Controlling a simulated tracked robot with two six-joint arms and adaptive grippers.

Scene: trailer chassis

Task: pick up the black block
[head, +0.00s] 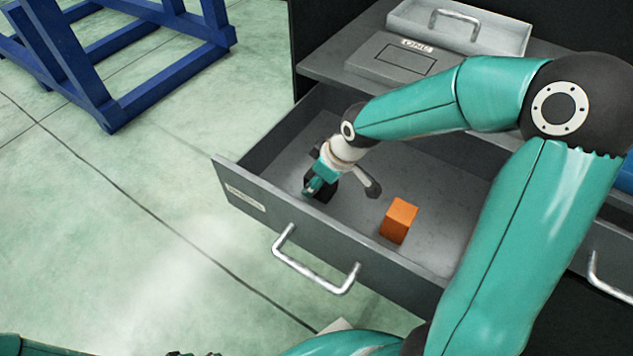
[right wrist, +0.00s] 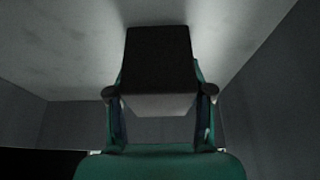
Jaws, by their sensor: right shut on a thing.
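The black block (head: 322,189) is in the open drawer, near its left front corner, partly hidden by my right gripper (head: 328,178). In the right wrist view the dark block (right wrist: 158,60) sits between both fingers of my right gripper (right wrist: 158,98), which are shut on its sides. I cannot tell whether the block touches the drawer floor. My left gripper cannot be made out; only slivers of my own teal and dark parts show along the bottom edge of the head view.
An orange block (head: 399,220) lies in the same drawer (head: 330,238), right of the gripper. The drawer walls stand close around the hand. Above are a grey box (head: 390,62) and a tray with a handle (head: 480,35). A blue frame (head: 110,100) stands at upper left.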

